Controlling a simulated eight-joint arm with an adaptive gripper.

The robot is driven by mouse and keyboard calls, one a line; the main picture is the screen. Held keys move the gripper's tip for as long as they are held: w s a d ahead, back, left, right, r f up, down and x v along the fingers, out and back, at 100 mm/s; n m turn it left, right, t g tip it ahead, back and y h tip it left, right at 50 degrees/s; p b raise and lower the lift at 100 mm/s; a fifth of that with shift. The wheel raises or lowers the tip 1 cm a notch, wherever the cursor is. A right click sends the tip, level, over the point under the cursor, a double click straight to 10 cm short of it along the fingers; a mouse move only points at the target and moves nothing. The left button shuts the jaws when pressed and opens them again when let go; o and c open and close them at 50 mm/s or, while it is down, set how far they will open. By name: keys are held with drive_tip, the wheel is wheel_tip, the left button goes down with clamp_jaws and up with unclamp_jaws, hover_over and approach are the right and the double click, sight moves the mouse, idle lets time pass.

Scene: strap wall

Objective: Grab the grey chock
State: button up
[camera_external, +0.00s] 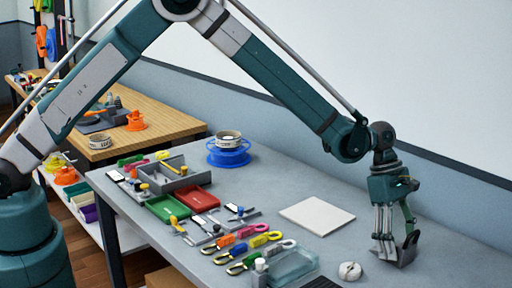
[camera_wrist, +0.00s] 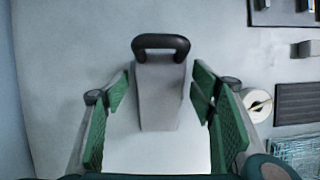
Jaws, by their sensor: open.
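The grey chock (camera_wrist: 158,95) is a wedge-shaped block with a black loop handle. In the wrist view it stands in the middle, between the two green-padded fingers of my gripper (camera_wrist: 160,82), with a gap on each side. The handle lies toward the top, past the fingertips. In the external view the chock (camera_external: 406,253) is at the right end of the grey bench, partly hidden by my gripper (camera_external: 393,240), which points down at it. My gripper is open and holds nothing.
A white round thing (camera_external: 350,271) sits left of the chock, near a clear tray (camera_external: 291,266) and a black ribbed mat (camera_external: 321,283). A white slab (camera_external: 317,215) lies farther left. Several coloured clips and tools lie beyond. The wall (camera_external: 440,170) runs behind the bench.

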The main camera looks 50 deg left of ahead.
sight(399, 243)
drive_tip(key=shift+c, duration=0.7)
drive_tip(key=c, duration=1)
drive_tip(key=shift+r, duration=0.1)
drive_tip(key=shift+r, duration=4.9)
